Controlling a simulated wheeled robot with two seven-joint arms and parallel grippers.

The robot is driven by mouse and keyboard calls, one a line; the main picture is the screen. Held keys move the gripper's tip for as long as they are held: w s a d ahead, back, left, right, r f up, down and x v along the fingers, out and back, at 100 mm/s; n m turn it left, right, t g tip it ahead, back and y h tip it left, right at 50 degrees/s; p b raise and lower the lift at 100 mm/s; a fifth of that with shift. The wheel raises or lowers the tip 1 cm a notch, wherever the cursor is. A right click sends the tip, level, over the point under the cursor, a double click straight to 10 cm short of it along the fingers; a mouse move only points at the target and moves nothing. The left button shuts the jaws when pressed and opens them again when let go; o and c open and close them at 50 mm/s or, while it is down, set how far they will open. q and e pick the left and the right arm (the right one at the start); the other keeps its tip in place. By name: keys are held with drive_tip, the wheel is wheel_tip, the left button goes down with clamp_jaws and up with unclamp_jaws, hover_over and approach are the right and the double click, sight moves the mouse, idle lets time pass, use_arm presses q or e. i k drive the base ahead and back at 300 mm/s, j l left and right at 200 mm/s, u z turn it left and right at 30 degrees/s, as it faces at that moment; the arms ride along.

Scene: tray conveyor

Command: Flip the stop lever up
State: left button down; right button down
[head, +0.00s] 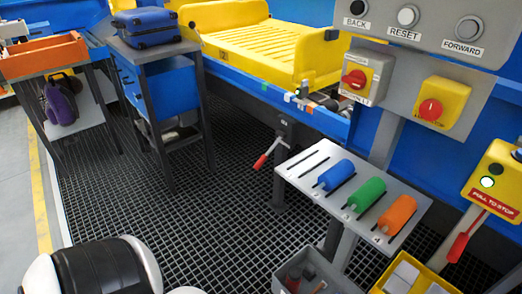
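A red-handled lever (265,156) sits on a dark bracket below the conveyor's front end, its handle pointing down to the left. A second red handle (460,240) hangs below that box, angled down to the left. I cannot tell for certain which of the two red handles is the stop lever. Neither of my grippers is in view.
A grey panel (312,160) carries blue, green and orange handles in slots. BACK, RESET and FORWARD buttons are above right. A yellow tray (250,45) lies on the conveyor. A blue case (147,27) stands on a stand. A grey bin (330,272) is below the panel.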

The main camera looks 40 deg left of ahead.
sight(261, 161)
drive_tip(key=k+j+z, duration=0.1)
drive_tip(key=k+j, duration=0.15)
drive_tip(key=j, duration=0.15)
drive_tip(key=k+j+z, duration=0.15)
drive_tip(key=j, duration=0.25)
drive_tip(key=i+j+z, duration=0.1)
drive_tip(key=j, duration=0.35)
drive_tip(key=i+j+z, duration=0.1)
drive_tip(key=j, duration=0.35)
drive_tip(key=i+j, duration=0.1)
drive_tip(key=j, duration=0.4)
drive_tip(key=i+j+z, duration=0.15)
drive_tip(key=j, duration=0.3)
drive_tip(key=k, duration=0.05)
